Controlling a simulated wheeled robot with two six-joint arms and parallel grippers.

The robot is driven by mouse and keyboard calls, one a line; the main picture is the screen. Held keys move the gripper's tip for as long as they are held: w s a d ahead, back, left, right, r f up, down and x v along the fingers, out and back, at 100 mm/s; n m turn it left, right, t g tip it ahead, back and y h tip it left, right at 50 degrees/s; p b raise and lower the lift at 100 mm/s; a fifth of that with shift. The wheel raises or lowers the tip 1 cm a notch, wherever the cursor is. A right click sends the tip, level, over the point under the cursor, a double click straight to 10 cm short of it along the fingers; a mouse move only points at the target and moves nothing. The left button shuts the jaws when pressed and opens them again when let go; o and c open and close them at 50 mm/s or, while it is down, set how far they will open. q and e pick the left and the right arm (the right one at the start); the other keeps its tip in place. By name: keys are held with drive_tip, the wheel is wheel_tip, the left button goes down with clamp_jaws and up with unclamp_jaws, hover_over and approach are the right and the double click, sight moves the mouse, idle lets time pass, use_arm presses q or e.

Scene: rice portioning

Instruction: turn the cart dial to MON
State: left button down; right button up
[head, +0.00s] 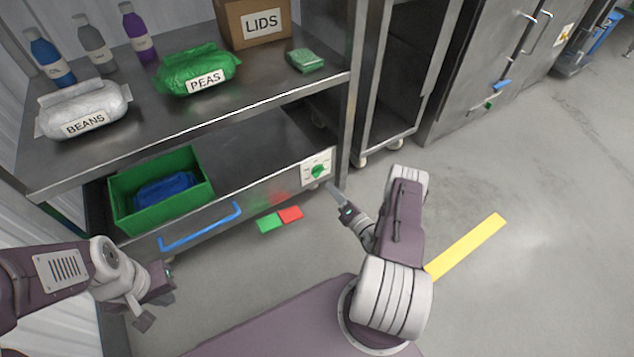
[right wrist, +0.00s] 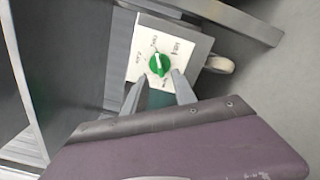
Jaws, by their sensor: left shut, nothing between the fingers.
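The green dial (head: 319,171) sits on a white label plate (head: 308,165) at the right end of the cart's lower front. In the right wrist view the dial (right wrist: 159,64) is a round green knob with small markings around it, too blurred to read surely. My right gripper (head: 334,190) is just in front of the dial plate in the head view. In the right wrist view its two fingers (right wrist: 155,86) are apart, with the dial just beyond the tips and nothing held. My left gripper (head: 155,297) is shut and empty, low at the left, away from the dial.
The cart's top (head: 150,110) holds bags of beans and peas, a lids box and bottles. A green bin (head: 120,203) with a blue item stands on the lower shelf, above a blue handle (head: 200,228). Green and red floor patches (head: 269,222) lie in front. Floor at the right is clear.

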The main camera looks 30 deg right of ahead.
sight(320, 174)
drive_tip(key=w+b, duration=0.1)
drive_tip(key=w, duration=0.1)
drive_tip(key=w+b, duration=0.2)
drive_tip(key=w, duration=0.1)
drive_tip(key=w+b, duration=0.2)
drive_tip(key=w, duration=0.1)
drive_tip(key=shift+w+a, duration=0.15)
drive_tip(key=shift+a, duration=0.25)
drive_tip(key=shift+c, duration=0.3)
clamp_jaws()
